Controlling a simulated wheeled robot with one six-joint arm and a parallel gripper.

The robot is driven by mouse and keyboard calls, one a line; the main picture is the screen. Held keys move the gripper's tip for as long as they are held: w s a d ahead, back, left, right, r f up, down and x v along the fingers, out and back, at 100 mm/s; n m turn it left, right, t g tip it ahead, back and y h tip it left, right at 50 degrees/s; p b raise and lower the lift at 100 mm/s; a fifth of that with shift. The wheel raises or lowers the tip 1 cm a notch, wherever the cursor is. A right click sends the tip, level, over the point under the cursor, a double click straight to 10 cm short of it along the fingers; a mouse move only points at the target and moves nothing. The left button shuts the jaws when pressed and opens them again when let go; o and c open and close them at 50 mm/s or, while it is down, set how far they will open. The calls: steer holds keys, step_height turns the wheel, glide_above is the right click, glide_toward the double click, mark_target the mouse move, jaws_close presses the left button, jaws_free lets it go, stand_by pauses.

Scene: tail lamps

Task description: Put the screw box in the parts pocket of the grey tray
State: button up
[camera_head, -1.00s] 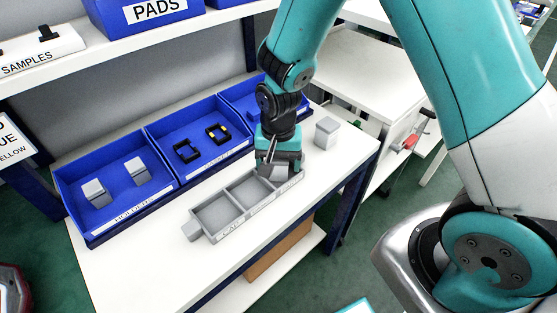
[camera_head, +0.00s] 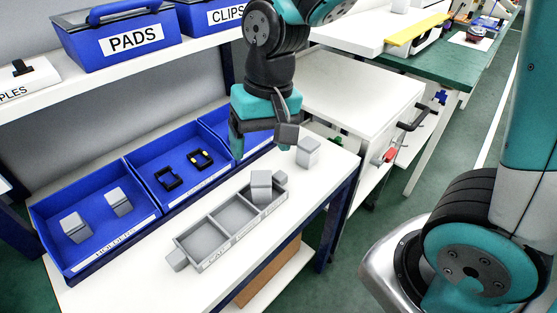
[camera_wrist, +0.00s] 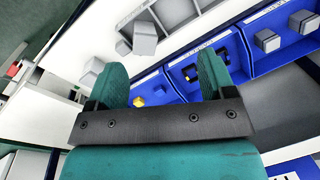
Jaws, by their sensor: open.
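The grey tray (camera_head: 204,265) lies on the white table, with a row of pockets and small printed labels too blurred to read. A plain grey box (camera_head: 261,186) stands in its right end pocket and rises above the walls; it also shows in the wrist view (camera_wrist: 145,38). A second grey box (camera_head: 308,152) stands on the table beyond the tray's right end. Neither carries a readable name, so I cannot tell by label which is the screw box. My gripper (camera_head: 262,145) is open and empty, above the boxed pocket and slightly behind it, apart from the box.
Blue bins (camera_head: 95,262) stand along the back, holding grey blocks (camera_head: 76,227) and black clip-like parts (camera_head: 168,178). A shelf above carries blue PADS (camera_head: 130,45) and CLIPS boxes. The tray's left and middle pockets look empty. The table front is clear.

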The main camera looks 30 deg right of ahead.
steer(key=s+a+r+n+y, duration=0.1)
steer(key=s+r+n, duration=0.1)
steer(key=s+n, duration=0.2)
steer(key=s+a+r+n+y, duration=0.1)
steer(key=s+r+n, duration=0.2)
steer(key=s, duration=0.5)
steer(key=shift+a+r+n, duration=0.15)
steer(key=shift+r+n, duration=0.1)
steer(key=shift+n, duration=0.25)
